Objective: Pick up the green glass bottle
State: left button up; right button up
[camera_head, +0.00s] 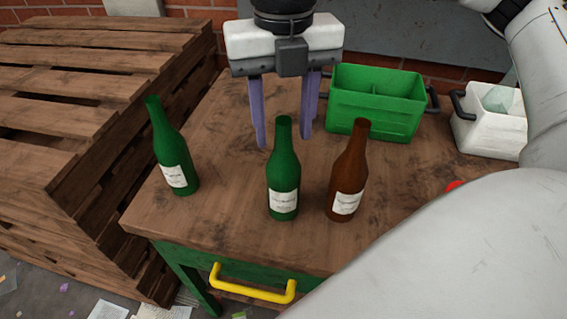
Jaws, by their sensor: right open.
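Two green glass bottles with white labels stand upright on the wooden table. One green bottle (283,170) is near the table's middle, and the other green bottle (170,150) is at the left side. My right gripper (282,140) points down with its two purple fingers apart. It appears just behind and above the middle green bottle, whose neck overlaps the space between the fingers in the picture. I cannot tell whether the fingers touch it. No bottle is held. My left gripper is not in view.
A brown bottle (349,172) stands close to the right of the middle green bottle. A green crate (375,115) and a white crate (490,135) sit at the back right. Wooden pallets (85,95) are stacked left of the table (225,222). A yellow handle (252,290) is on its front.

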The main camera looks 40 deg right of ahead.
grip_shut()
dwell(0.3)
